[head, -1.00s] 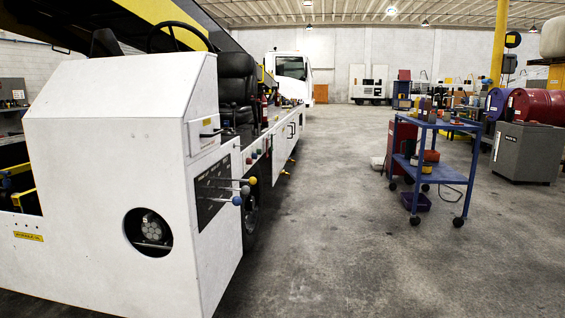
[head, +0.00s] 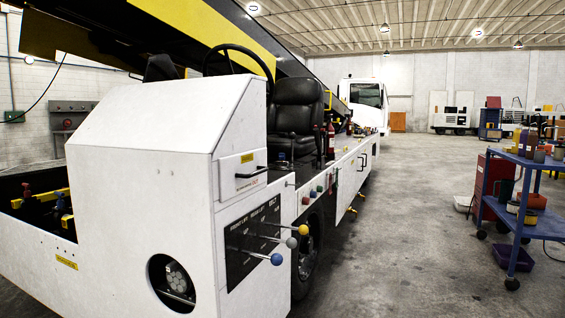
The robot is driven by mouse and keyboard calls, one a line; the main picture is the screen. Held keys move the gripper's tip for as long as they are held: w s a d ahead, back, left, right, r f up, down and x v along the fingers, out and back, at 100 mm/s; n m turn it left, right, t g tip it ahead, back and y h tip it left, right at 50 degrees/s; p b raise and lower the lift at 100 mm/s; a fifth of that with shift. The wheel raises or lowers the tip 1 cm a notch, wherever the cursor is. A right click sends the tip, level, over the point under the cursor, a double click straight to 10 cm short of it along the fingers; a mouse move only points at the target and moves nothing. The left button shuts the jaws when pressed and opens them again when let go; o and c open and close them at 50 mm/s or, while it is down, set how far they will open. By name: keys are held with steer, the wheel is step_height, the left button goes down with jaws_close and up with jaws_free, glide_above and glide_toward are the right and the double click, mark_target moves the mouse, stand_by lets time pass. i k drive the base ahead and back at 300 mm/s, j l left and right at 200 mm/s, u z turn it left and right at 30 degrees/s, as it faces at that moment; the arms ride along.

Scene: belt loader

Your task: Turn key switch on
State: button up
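The white belt loader (head: 150,190) fills the left of the head view. Its side carries a black lever panel (head: 252,240) with several ball-topped levers. A row of coloured buttons or knobs (head: 313,194) is further back along the side. I cannot make out which of the small controls is the key switch. A steering wheel (head: 238,62) and a black seat (head: 297,115) are above the body. My gripper is not in view.
A blue tool cart (head: 520,205) with loaded shelves stands at the right edge. A red cabinet (head: 494,185) is beside it. The concrete floor (head: 410,250) between loader and cart is clear. A white truck cab (head: 365,100) is behind.

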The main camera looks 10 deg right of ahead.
mark_target(280, 164)
steer(key=i+l, duration=0.35)
steer(key=i, duration=0.2)
steer(key=i+l+u, duration=0.15)
steer(key=i+l, duration=0.2)
steer(key=i, duration=0.2)
steer(key=i+l, duration=0.4)
steer(key=i+j+u, duration=0.05)
steer(key=i, duration=0.1)
